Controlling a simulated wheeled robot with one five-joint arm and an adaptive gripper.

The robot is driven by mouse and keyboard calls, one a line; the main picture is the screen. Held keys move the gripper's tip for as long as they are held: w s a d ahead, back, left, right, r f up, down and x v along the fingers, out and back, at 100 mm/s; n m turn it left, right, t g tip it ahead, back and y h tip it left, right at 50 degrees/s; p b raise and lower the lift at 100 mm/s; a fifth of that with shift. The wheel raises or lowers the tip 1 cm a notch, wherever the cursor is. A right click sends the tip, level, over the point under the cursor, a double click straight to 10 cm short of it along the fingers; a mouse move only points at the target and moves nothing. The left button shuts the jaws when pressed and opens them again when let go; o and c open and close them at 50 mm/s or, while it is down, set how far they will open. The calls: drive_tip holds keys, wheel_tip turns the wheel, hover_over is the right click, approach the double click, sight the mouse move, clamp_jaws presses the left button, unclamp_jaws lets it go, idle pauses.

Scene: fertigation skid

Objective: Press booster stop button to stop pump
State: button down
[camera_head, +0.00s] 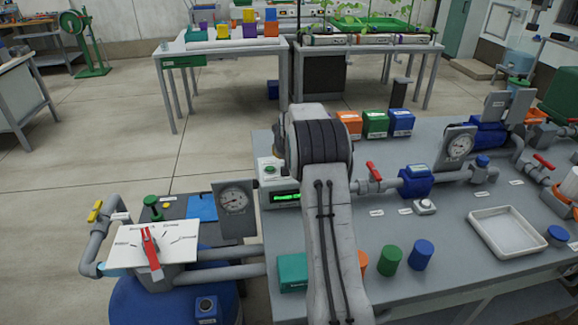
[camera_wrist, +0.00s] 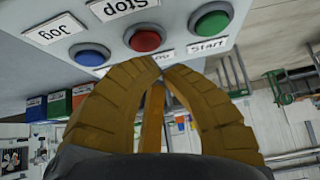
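In the wrist view a light grey button panel (camera_wrist: 240,10) shows upside down. It bears a red button under the label "Stop" (camera_wrist: 145,38), a blue button under "Jog" (camera_wrist: 90,54) and a green button by "Start" (camera_wrist: 211,20). The tips are just below the red button in the picture, over a partly hidden small label. I cannot tell whether they touch the panel. In the head view my arm hides my gripper and these buttons.
A grey bench (camera_head: 455,230) carries gauges, pipes and valves, a white tray (camera_head: 507,252) and green and blue cylinders. A box with a green display (camera_head: 286,197) stands close left of my arm. A selector plate with a red lever (camera_head: 150,247) is at lower left.

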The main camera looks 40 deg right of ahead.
drive_tip(key=shift+r+p, duration=1.75)
drive_tip(key=shift+r, duration=0.8)
drive_tip(key=shift+a+r, duration=0.15)
drive_tip(key=shift+a, duration=0.05)
drive_tip(key=s+a+r+n+g+y, duration=0.1)
drive_tip(key=s+a+r, duration=0.4)
drive_tip(key=s+a, duration=0.3)
drive_tip(key=s+a+r+n+y, duration=0.1)
drive_tip(key=s+a+r+n, duration=0.1)
drive_tip(key=s+a+r, duration=0.65)
drive_tip(key=s+a+f, duration=0.2)
drive_tip(key=s+a, duration=0.2)
drive_tip(key=s, duration=0.3)
drive_tip(key=s+a+f+n+g+y, duration=0.1)
drive_tip(key=s+a, duration=0.3)
drive_tip(key=s, duration=0.4)
drive_tip(key=s+a+f+n+g, duration=0.1)
drive_tip(key=s+a+f, duration=0.3)
drive_tip(key=s, duration=0.4)
drive_tip(key=shift+a, duration=0.55)
